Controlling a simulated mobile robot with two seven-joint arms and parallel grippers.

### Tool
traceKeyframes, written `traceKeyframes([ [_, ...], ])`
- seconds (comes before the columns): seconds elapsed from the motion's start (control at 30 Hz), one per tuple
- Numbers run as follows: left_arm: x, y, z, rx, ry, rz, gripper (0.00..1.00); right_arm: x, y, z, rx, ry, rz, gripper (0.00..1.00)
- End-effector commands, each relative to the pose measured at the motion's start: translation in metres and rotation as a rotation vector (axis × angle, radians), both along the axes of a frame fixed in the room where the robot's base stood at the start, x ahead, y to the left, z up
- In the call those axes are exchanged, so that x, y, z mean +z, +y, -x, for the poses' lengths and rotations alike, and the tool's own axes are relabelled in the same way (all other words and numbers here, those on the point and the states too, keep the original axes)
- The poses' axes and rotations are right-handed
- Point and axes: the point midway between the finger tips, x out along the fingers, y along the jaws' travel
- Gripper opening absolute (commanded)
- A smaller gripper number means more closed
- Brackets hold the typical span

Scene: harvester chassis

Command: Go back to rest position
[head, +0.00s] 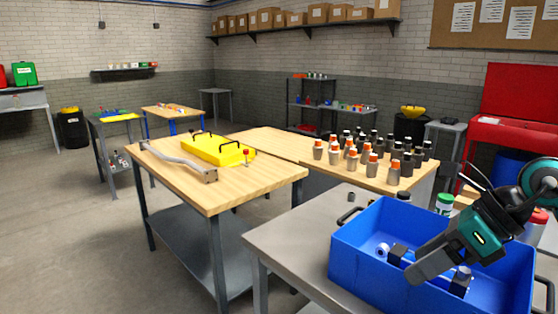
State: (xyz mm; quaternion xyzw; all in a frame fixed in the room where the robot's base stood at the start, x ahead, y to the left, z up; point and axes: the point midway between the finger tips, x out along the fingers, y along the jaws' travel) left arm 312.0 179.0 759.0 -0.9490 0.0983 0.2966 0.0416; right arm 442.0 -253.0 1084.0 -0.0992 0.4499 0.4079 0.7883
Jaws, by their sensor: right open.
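My right gripper (420,268) comes in from the right, above the blue crate (358,262) on the grey metal table. It is open, and I see nothing held between its fingers. Inside the crate lie a few dark and silvery parts (398,254), partly hidden by the gripper and the crate wall. My left gripper is not in view.
Several orange-capped and dark bottles (371,165) stand on the wooden top behind the crate. A red cabinet (505,133) stands at right. Open floor lies at left.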

Motion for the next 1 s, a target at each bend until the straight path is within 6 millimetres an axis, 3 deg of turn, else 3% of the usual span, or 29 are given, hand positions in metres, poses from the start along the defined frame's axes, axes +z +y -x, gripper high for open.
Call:
traceKeyframes([
  [0.03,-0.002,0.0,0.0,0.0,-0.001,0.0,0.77,-0.014,0.027,0.005,0.02,0.039,-0.134,0.73],
  [0.2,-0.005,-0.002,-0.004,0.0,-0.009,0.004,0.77,-0.026,0.104,0.019,-0.026,0.198,-0.665,0.73],
  [0.33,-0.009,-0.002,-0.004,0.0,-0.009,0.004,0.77,-0.028,0.132,0.017,-0.219,0.388,-1.13,0.73],
  [0.47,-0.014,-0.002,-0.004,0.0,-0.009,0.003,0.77,-0.054,0.123,0.002,-0.553,0.613,-1.545,0.73],
  [0.57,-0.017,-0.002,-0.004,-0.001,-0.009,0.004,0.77,-0.104,0.102,-0.004,-0.899,0.803,-1.802,0.73],
  [0.6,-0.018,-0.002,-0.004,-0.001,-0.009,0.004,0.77,-0.132,0.093,-0.002,-1.058,0.881,-1.883,0.73],
  [0.67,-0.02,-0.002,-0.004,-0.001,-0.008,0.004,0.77,-0.176,0.081,0.008,-1.301,0.995,-1.977,0.73],
  [0.8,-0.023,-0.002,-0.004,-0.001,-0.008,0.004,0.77,-0.264,0.069,0.05,-1.794,1.206,-2.062,0.73],
  [0.87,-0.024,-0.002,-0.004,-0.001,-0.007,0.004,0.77,-0.293,0.069,0.07,-1.965,1.276,-2.063,0.73],
  [0.9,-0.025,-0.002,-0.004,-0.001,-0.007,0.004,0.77,-0.309,0.07,0.083,1.994,-1.271,1.985,0.73],
  [1.0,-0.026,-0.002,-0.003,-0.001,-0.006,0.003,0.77,-0.336,0.073,0.109,1.99,-1.231,1.8,0.73],
])
